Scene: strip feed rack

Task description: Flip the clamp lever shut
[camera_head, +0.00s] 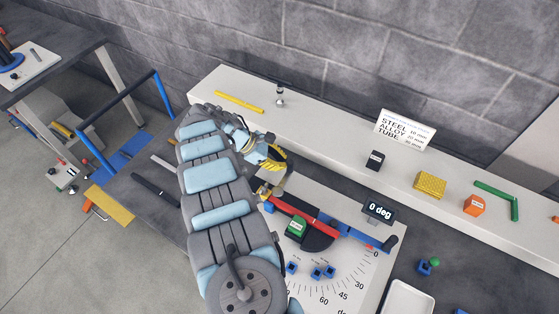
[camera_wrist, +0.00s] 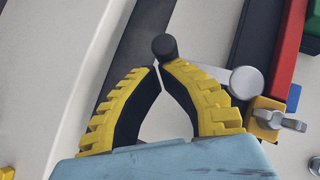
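The clamp lever shows in the wrist view as a silver arm with a dark round knob (camera_wrist: 165,46) and a round grey pivot (camera_wrist: 245,82). My gripper (camera_wrist: 157,66) has its curved yellow-and-black fingers together at the tips, just below the knob. The tips look very close to the knob, but I cannot tell if they touch it. The right finger overlaps part of the silver arm. In the head view my gripper (camera_head: 283,164) is above the left end of the angle plate, and my arm hides part of the clamp area.
A red bar (camera_head: 305,215) lies along the plate, with a green block (camera_head: 297,227) beside it. A display (camera_head: 379,210) reads 0 deg. A yellow block (camera_wrist: 265,118) with a silver wing knob stands beside the pivot. The back shelf (camera_head: 330,130) carries a sign and small blocks.

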